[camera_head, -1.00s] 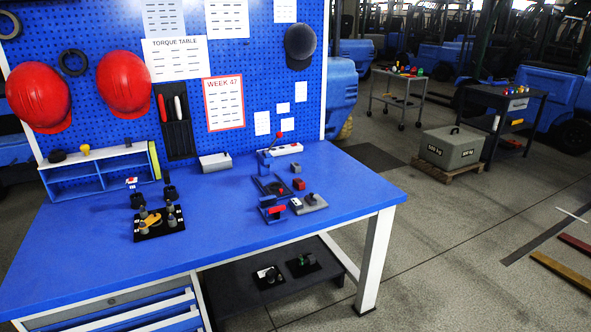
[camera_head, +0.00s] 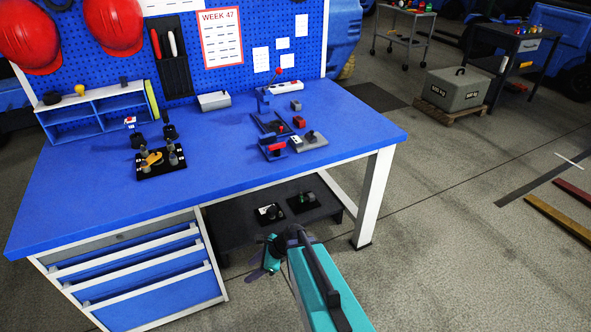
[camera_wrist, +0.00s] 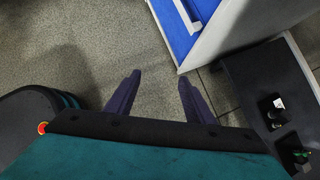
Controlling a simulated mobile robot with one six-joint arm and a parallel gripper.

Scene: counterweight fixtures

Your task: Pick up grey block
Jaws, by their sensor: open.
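A small grey block (camera_head: 296,105) lies on the blue workbench top (camera_head: 220,165), right of the middle, behind a small red block (camera_head: 299,122). A longer grey box (camera_head: 214,100) lies by the pegboard; I cannot tell for sure which one is meant. My gripper (camera_head: 262,262) is in front of the bench, lower than its top and well away from both. In the wrist view my gripper (camera_wrist: 159,77) has its two dark fingers apart, with only floor between them. Neither grey piece shows in that view.
A black fixture with pegs (camera_head: 162,164) stands on the bench's left part, and a clamp fixture (camera_head: 272,148) and grey plate (camera_head: 308,141) on its right. The lower shelf (camera_wrist: 245,75) holds two small black fixtures. A large grey weight (camera_head: 454,90) sits on a pallet.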

